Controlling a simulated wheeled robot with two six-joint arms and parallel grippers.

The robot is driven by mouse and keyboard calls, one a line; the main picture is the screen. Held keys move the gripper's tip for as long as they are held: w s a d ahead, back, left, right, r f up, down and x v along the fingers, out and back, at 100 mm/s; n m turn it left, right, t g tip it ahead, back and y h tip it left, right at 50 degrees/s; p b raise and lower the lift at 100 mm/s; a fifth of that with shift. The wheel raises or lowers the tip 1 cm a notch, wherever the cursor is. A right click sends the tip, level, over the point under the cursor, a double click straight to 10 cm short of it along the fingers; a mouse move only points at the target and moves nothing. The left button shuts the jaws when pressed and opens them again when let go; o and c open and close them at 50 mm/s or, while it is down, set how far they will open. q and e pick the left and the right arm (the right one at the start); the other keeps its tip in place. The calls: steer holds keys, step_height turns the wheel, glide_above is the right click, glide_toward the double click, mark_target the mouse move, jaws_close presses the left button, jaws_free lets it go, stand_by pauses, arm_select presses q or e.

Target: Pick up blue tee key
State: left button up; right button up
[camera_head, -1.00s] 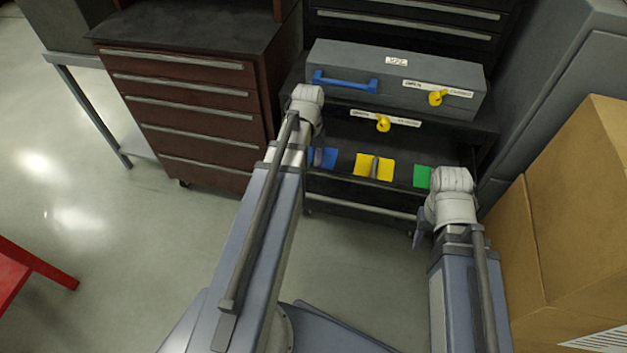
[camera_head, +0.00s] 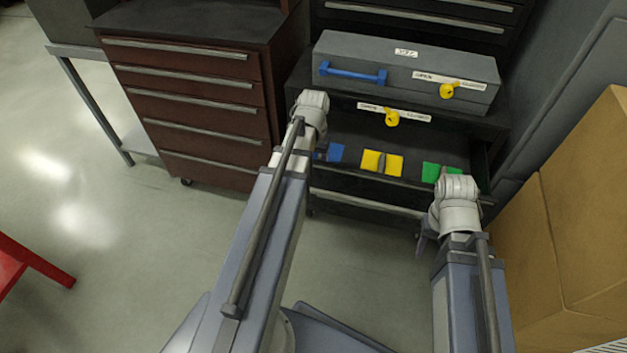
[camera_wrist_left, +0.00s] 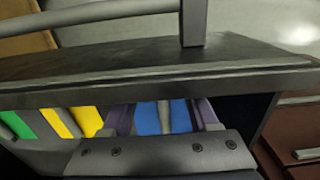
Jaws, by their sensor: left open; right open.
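A blue square patch (camera_head: 335,152) lies at the left of the open drawer, partly hidden by my left wrist. In the left wrist view a grey bar (camera_wrist_left: 165,117) lies across the blue patch (camera_wrist_left: 147,118); this seems to be the blue tee key, its ends hidden. My left gripper (camera_wrist_left: 163,116) is open, its purple fingers showing on either side of the blue patch and bar. I cannot tell how far above them it is. My right gripper (camera_head: 421,246) is open and empty, low in front of the drawer's right end, mostly hidden by its wrist.
A yellow patch (camera_head: 372,160) with a grey bar and a green patch (camera_head: 430,170) lie further right in the drawer. A grey case (camera_head: 400,68) with a blue handle stands on the cabinet above. Cardboard boxes (camera_head: 575,200) stand close at the right. A brown drawer cabinet (camera_head: 190,70) stands left.

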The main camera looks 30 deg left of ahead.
arm_select(q)
step_height(320, 180, down, 3)
steer(key=shift+r+b, duration=0.2)
steer(key=shift+b, duration=0.65)
arm_select(e)
step_height(320, 180, down, 2)
steer(key=shift+f, duration=0.25)
arm_select(q)
steer(key=shift+r, duration=0.1)
jaws_close()
steer(key=c, duration=0.9)
jaws_free()
steer(key=shift+c, duration=0.2)
steer(key=o, duration=0.9)
steer(key=shift+o, duration=0.2)
step_height(320, 180, up, 8)
steer(key=p, duration=0.8)
arm_select(e)
step_height(320, 180, up, 8)
